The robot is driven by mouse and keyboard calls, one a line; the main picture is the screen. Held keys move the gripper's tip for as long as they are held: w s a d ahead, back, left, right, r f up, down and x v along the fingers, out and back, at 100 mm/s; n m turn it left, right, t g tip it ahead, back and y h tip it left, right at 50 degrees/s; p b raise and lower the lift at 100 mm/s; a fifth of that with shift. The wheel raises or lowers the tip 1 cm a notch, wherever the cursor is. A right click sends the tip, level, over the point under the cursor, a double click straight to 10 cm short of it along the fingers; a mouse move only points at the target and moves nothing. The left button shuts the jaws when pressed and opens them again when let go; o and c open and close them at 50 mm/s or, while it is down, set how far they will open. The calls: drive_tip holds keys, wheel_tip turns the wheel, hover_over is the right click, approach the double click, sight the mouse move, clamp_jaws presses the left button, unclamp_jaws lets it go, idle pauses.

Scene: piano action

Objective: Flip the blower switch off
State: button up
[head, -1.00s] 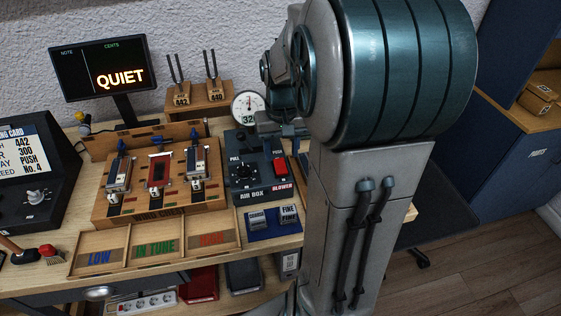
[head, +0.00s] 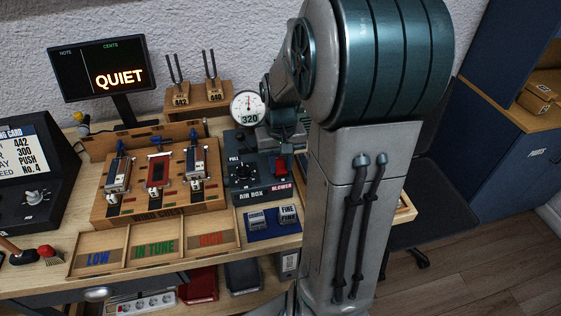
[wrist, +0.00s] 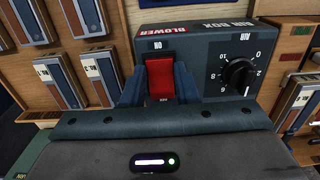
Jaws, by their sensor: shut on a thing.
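The red blower switch (head: 281,165) is on the right part of the dark air box (head: 243,192), above the BLOWER label. In the wrist view the red switch (wrist: 160,80) sits between the two blue fingers of my gripper (wrist: 160,92), one finger on each side. An upside-down ON label shows beyond it. My gripper is shut on the switch. In the head view my gripper (head: 283,147) comes down from behind onto the box and partly hides the switch.
A round gauge (head: 248,107) reading 320 stands behind the box. A black knob (wrist: 239,74) is beside the switch. The reed chest (head: 120,207) is to the left, and small FINE-marked tools (head: 288,213) lie in front. A display (head: 100,70) reads QUIET.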

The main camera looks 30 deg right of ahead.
drive_tip(key=shift+w+r+g+p, duration=0.3)
drive_tip(key=shift+g+p, duration=0.4)
drive_tip(key=shift+p, duration=0.45)
drive_tip(key=shift+w+d+f+g+y+p, duration=0.15)
drive_tip(key=shift+g+y+p, duration=0.25)
drive_tip(key=shift+g+p, duration=0.4)
drive_tip(key=shift+o, duration=0.2)
drive_tip(key=shift+c, duration=0.2)
drive_tip(key=o, duration=1)
drive_tip(key=a+v, duration=0.1)
drive_tip(key=v, duration=1.2)
drive_tip(key=shift+d+r, duration=0.45)
drive_tip(key=shift+d, duration=0.05)
